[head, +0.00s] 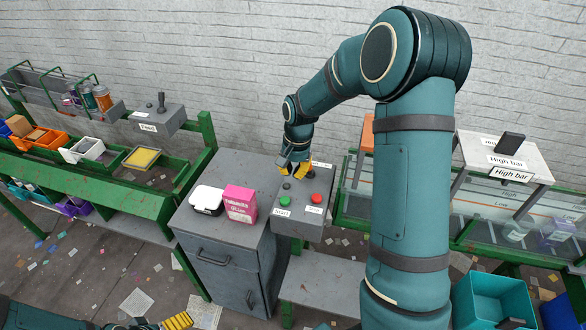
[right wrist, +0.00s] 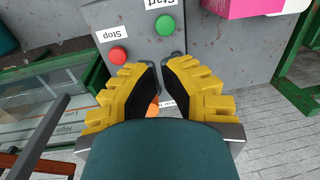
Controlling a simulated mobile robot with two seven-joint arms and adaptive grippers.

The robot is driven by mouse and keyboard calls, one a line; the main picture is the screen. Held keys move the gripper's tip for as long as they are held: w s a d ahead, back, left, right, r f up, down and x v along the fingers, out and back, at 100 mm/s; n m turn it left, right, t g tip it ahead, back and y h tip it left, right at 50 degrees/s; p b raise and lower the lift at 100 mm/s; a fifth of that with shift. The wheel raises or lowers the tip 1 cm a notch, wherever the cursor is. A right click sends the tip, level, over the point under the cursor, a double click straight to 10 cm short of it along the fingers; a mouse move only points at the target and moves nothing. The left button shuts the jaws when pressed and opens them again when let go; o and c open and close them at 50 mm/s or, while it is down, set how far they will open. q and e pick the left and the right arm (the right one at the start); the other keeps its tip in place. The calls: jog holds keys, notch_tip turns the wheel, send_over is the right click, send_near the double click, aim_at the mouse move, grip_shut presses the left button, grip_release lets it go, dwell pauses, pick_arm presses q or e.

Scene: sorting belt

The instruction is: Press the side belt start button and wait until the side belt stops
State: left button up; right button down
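The sloped grey control box (head: 296,226) stands on the right end of a grey cabinet. It carries a green button (head: 285,201) labelled Start and a red button (head: 317,198); in the right wrist view the green button (right wrist: 165,25) and red button (right wrist: 118,55), labelled Stop, are both uncovered. My right gripper (head: 293,166) is over the back part of the box, behind the green button. My left gripper (head: 177,322) is only partly in view at the bottom edge.
A pink box (head: 241,203) and a white-and-black container (head: 206,200) stand left of the control box. A Feed box with a lever (head: 160,112) is farther left. My right arm hides part of the glass-sided station with the High bar table (head: 505,157). Scraps litter the floor.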

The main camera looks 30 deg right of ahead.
aim_at(289, 198)
jog(key=f, duration=1)
jog(key=shift+w+a+f, duration=0.25)
jog(key=shift+w+a, duration=0.1)
